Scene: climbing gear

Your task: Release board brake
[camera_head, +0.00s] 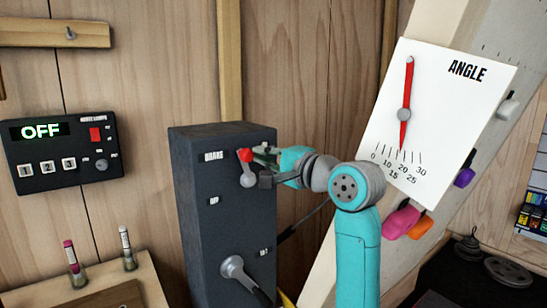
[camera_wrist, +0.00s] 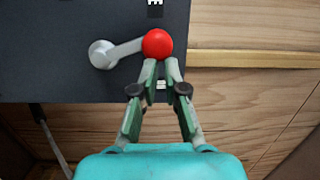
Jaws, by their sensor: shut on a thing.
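The dark brake box (camera_head: 222,215) stands upright in the middle of the head view. Its brake lever has a grey pivot (camera_head: 249,181) and a red ball knob (camera_head: 245,155), with the knob above the pivot, beside the BRAKE label (camera_head: 213,156). My gripper (camera_head: 262,158) reaches it from the right and is shut on the red knob. In the wrist view, the fingertips of my gripper (camera_wrist: 161,68) are at the red knob (camera_wrist: 157,44), and the grey lever arm (camera_wrist: 122,50) runs left to its pivot. The tip contact is partly hidden by the knob.
A grey crank (camera_head: 233,268) sits low on the box. The white ANGLE dial (camera_head: 440,110) on the tilted climbing board has a red needle (camera_head: 405,140) near 20. A control panel (camera_head: 65,150) reading OFF hangs at left. Weights (camera_head: 508,271) lie at right.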

